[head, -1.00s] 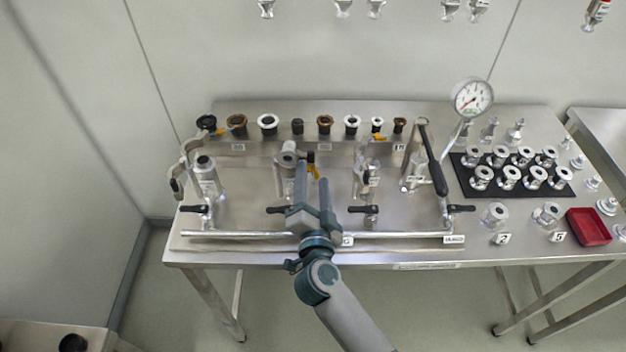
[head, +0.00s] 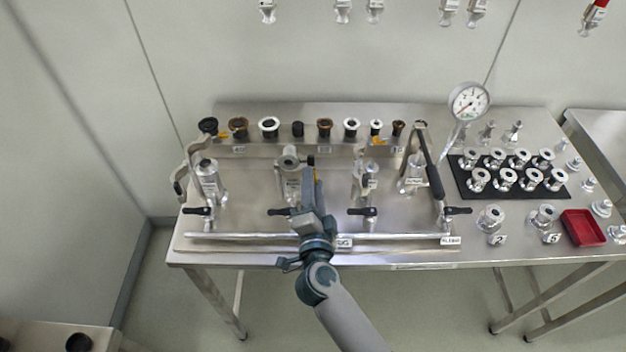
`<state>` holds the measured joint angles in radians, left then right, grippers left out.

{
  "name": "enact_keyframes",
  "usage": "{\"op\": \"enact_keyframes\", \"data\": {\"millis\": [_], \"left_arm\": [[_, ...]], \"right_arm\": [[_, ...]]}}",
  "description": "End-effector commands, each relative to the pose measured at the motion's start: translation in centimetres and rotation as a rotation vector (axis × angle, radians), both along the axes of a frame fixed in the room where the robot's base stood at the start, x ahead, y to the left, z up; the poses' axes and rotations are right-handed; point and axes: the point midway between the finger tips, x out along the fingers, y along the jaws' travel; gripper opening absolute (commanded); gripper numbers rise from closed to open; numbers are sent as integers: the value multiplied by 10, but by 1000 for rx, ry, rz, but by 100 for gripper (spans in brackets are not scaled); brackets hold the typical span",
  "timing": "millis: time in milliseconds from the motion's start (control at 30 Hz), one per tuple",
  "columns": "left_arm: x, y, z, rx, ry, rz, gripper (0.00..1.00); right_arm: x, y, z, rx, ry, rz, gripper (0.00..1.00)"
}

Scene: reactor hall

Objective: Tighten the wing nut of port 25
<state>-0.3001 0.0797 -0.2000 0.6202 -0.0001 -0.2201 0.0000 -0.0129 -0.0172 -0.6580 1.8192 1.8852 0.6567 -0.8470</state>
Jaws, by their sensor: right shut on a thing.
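Several metal ports stand in a row on the steel rig on the table. My right gripper (head: 310,172) reaches in from the bottom at the second port from the left (head: 289,163). It is shut on a small dark wing nut (head: 311,160) at that port's right side. The fingers now show nearly edge-on and cover part of the nut and the port. I cannot read the port's number. My left gripper is out of view.
A pipe with several black-handled valves (head: 362,211) runs along the rig's front. A pressure gauge (head: 468,102) stands at the right. Beyond are a black mat (head: 465,190) with several metal fittings and a red tray (head: 583,228). A rack of round caps (head: 270,145) stands behind.

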Motion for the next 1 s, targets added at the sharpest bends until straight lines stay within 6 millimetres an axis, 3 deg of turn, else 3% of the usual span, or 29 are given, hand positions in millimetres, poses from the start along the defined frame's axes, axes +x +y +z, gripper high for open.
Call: {"op": "enact_keyframes", "data": {"millis": [467,500,567,1000], "left_arm": [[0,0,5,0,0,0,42],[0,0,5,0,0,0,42],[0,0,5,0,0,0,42],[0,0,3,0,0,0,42]], "right_arm": [[0,0,0,84,3,0,11],[0,0,0,84,4,1,40],[0,0,0,83,4,1,52],[-4,0,-1,82,3,1,52]]}}
